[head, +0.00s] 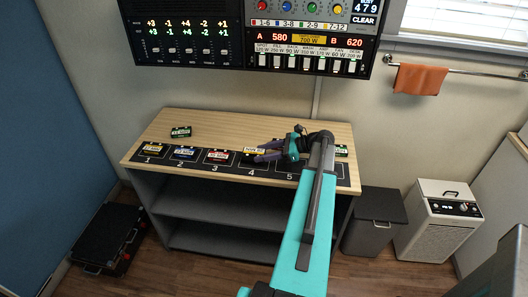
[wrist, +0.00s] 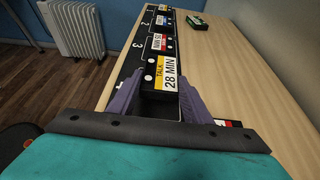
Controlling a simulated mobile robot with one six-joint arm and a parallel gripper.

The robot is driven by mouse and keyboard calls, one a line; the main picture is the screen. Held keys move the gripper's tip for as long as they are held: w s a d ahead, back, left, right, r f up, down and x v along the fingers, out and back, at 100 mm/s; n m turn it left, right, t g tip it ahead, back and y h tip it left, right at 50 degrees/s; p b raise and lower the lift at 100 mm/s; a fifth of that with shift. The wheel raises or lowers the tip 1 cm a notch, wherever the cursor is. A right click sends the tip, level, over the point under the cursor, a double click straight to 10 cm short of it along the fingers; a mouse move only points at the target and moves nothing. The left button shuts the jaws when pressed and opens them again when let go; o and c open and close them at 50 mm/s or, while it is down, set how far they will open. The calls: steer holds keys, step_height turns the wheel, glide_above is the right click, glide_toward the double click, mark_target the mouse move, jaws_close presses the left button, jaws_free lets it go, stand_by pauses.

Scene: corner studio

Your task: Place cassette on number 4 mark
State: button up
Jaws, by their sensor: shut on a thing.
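My gripper (head: 262,154) is shut on a black cassette (head: 254,150) with a yellow and white label. In the wrist view the cassette (wrist: 168,80) reads "TALK 28 MIN" and sits between the purple fingers. It is at the number 4 mark (head: 252,173) on the black numbered strip; I cannot tell whether it touches the strip. Cassettes with a yellow label (head: 152,149), a blue label (head: 186,153) and a red label (head: 218,156) lie at marks 1, 2 and 3. The red-labelled one (wrist: 160,43) is just beyond the held cassette in the wrist view.
A green-labelled cassette (head: 180,131) lies behind the strip at the left of the wooden top (head: 225,123). A control panel (head: 250,30) hangs above. The wood behind the strip is mostly clear.

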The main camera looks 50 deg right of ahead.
steer(key=shift+f+b, duration=0.45)
steer(key=shift+f, duration=0.35)
steer(key=shift+f, duration=0.55)
stand_by(0.3)
steer(key=o, duration=1.2)
steer(key=shift+s+d, duration=0.1)
steer(key=b+v, duration=0.2)
steer(key=v, duration=1)
steer(key=shift+v, duration=0.8)
steer(key=shift+r, duration=0.1)
steer(key=shift+r, duration=0.1)
